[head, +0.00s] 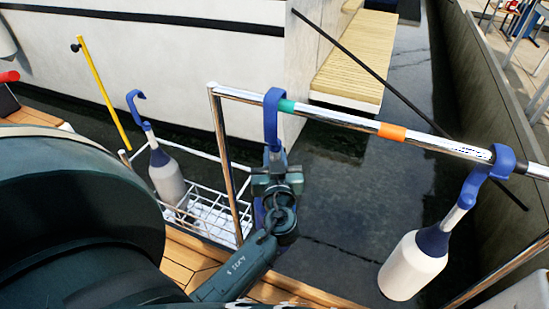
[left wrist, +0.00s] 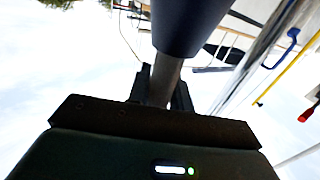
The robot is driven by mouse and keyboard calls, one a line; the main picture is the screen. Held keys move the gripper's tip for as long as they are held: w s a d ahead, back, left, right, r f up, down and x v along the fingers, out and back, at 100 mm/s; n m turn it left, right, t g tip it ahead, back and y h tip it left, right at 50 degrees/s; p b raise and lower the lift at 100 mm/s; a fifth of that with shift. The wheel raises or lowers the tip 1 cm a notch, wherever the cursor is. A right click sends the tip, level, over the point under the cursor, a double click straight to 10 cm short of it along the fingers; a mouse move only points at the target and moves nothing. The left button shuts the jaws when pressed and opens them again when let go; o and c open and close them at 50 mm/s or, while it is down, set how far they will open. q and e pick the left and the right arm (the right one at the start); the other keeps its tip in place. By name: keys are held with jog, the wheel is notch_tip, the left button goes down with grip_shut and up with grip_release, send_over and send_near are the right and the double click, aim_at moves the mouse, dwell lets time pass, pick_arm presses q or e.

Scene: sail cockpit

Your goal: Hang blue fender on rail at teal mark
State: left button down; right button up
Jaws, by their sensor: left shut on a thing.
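The metal rail (head: 340,119) carries a teal mark (head: 287,106) near its left end. A blue hook (head: 272,112) overlaps the rail at the left edge of the teal mark. I cannot tell whether it bears on the rail. My left gripper (head: 277,180) is shut on the stem below this hook. The left wrist view shows the grey stem (left wrist: 164,82) between the fingers and the held fender's dark blue part (left wrist: 188,25). The gripper mostly hides this fender's body in the head view. My right gripper is not in view.
Another blue-hooked white fender (head: 413,265) hangs from the rail at right, past an orange mark (head: 391,131). A third fender (head: 165,175) stands in a white wire basket (head: 205,212) at left. A yellow pole (head: 103,90) stands behind; dark water lies below the rail.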

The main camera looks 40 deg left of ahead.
pick_arm(q)
jog(key=shift+r, duration=0.15)
jog(key=c, duration=1.4)
grip_release()
jog(key=shift+o, duration=1.2)
jog(key=shift+f, duration=0.2)
